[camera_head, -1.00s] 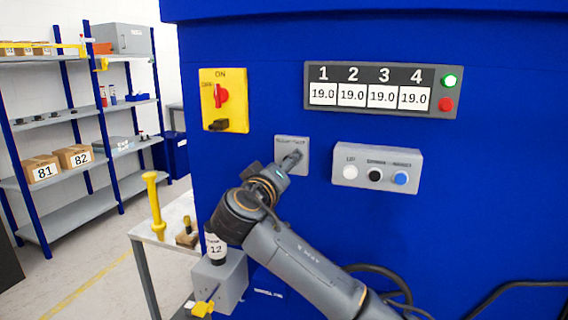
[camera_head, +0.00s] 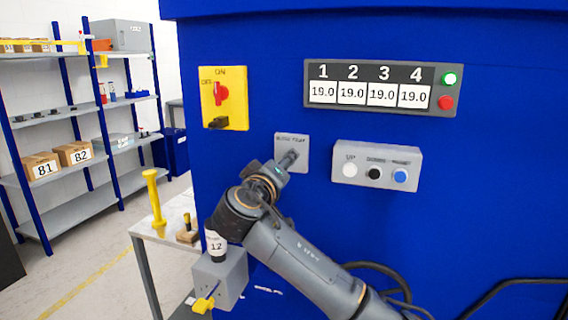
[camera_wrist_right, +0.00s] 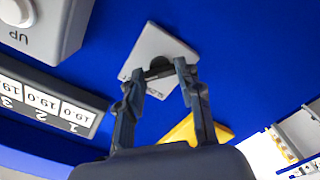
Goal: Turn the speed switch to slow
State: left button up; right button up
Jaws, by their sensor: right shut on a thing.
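The speed switch is a dark knob (camera_wrist_right: 158,67) on a small grey plate (camera_head: 303,141) with lettering, fixed to the blue machine front. The fingers and arm hide part of the knob and plate, so I cannot tell which way the knob points. My left gripper is not in view.
A yellow plate with a red switch (camera_head: 221,93) is up and left. A button box (camera_head: 377,165) sits to the right. A display panel (camera_head: 380,88) reads 19.0 four times, with green and red buttons. A side table (camera_head: 165,236) and shelves stand left.

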jog(key=n+p, duration=1.4)
jog(key=n, duration=0.3)
jog(key=shift+f, duration=0.1)
dwell(0.4)
jog(key=o, duration=1.1)
jog(key=shift+c, duration=0.2)
jog(key=shift+o, duration=0.4)
